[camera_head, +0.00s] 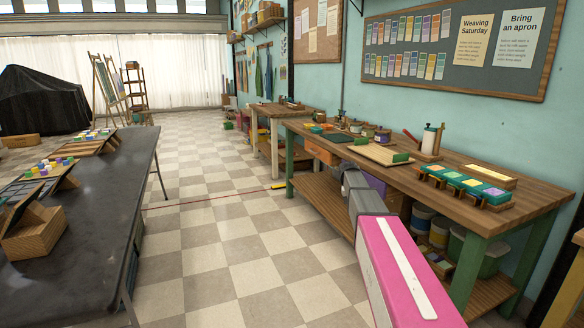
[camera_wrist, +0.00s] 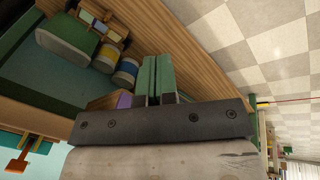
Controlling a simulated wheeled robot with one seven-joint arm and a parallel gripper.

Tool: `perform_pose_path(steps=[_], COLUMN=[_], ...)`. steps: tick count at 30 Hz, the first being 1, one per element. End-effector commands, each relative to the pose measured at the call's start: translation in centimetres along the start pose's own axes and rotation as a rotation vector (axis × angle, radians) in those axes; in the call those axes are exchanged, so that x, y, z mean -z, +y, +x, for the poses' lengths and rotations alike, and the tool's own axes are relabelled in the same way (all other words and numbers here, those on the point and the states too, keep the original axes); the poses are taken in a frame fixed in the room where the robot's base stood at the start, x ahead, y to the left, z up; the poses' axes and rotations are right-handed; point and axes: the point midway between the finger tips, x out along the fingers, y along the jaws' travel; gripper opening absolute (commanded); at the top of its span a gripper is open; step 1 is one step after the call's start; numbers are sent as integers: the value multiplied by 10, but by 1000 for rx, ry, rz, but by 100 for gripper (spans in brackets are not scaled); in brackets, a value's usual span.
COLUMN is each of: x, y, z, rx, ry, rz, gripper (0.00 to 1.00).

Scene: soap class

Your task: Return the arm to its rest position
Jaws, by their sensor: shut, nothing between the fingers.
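My arm (camera_head: 400,270) shows in the head view as a pink link with a white strip. It reaches forward to a grey wrist part (camera_head: 357,187) in front of the long workbench. My fingers are hidden in the head view. In the wrist view my gripper (camera_wrist: 158,58) shows two green fingers side by side, shut with nothing held. They extend from a dark bolted bar, with the bench's lower shelf and its containers behind them.
The wooden workbench (camera_head: 480,190) stands on the right, with green legs. Its lower shelf (camera_head: 322,200) holds tubs (camera_head: 421,222); a yellow-banded tub (camera_wrist: 105,56) shows in the wrist view. A dark table (camera_head: 85,225) stands on the left.

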Motion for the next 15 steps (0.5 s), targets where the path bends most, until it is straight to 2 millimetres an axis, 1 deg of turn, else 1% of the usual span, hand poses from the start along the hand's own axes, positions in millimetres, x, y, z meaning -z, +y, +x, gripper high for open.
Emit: perform_pose_path(steps=[1, 2, 3, 5, 6, 8, 9, 11, 12, 15], x=[-46, -64, -88, -126, -150, -188, -214, -252, -275, -324], y=[-5, -9, -14, -20, -24, -28, -32, -35, -37, -40], z=[12, 19, 28, 40, 46, 55, 60, 67, 69, 75], rx=[21, 34, 52, 79, 98, 126, 145, 172, 190, 228], ry=[-13, -19, -25, -37, -44, -55, -62, -73, -78, -92], rz=[-23, -37, -53, -79, -94, -118, -133, -156, -168, -194], gripper=[0, 0, 0, 0, 0, 0, 0, 0, 0, 0])
